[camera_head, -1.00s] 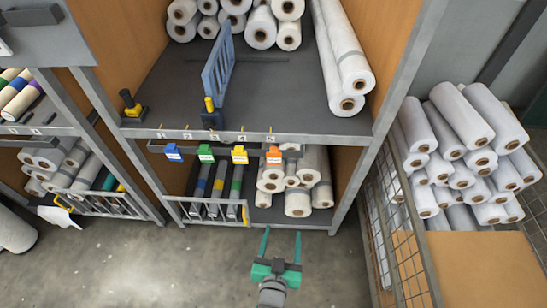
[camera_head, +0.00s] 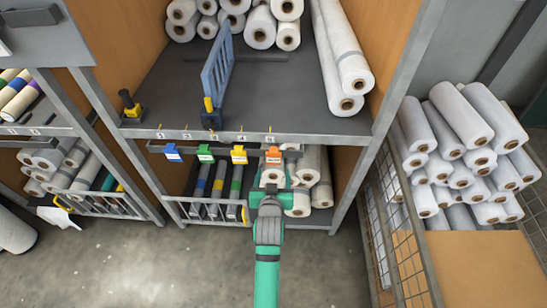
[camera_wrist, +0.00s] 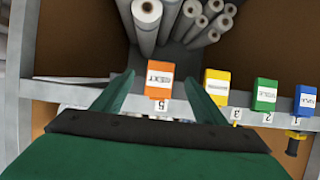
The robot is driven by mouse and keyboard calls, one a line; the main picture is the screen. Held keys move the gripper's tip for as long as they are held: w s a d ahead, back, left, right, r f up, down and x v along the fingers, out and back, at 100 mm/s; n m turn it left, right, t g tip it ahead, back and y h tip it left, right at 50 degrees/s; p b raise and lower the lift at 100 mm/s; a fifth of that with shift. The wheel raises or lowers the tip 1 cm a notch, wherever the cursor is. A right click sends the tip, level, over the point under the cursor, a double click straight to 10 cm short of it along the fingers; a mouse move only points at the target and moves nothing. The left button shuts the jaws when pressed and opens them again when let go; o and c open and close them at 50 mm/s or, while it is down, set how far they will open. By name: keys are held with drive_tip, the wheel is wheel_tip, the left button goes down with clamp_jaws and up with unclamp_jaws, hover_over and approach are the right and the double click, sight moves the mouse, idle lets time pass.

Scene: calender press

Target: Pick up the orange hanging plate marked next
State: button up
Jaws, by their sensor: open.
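The orange hanging plate (camera_head: 275,156) hangs on the shelf's front rail, rightmost of the row. In the wrist view the orange plate (camera_wrist: 159,80) has a white label with dark lettering, seen upside down, above the number 5 on the rail. My gripper (camera_head: 272,170) is open, with its green fingers on either side of the plate in the head view. In the wrist view my gripper's fingers (camera_wrist: 158,95) stand left and right of the plate, with a gap on each side. I cannot tell how deep the plate sits between them.
A yellow plate (camera_head: 239,154), a green plate (camera_head: 205,152) and a blue plate (camera_head: 172,152) hang left along the same rail (camera_head: 255,136). White rolls (camera_head: 297,203) lie on the shelf behind. A wire cage (camera_head: 405,262) stands at the right.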

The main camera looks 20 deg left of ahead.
sight(274, 161)
drive_tip(key=x, duration=0.2)
drive_tip(key=r+x, duration=0.1)
drive_tip(key=x, duration=0.2)
drive_tip(key=shift+w+a, duration=0.25)
drive_tip(key=shift+w+a+f, duration=0.1)
drive_tip(key=shift+w+f, duration=0.15)
drive_tip(key=shift+w, duration=0.25)
drive_tip(key=shift+c, duration=0.6)
drive_tip(key=c, duration=0.9)
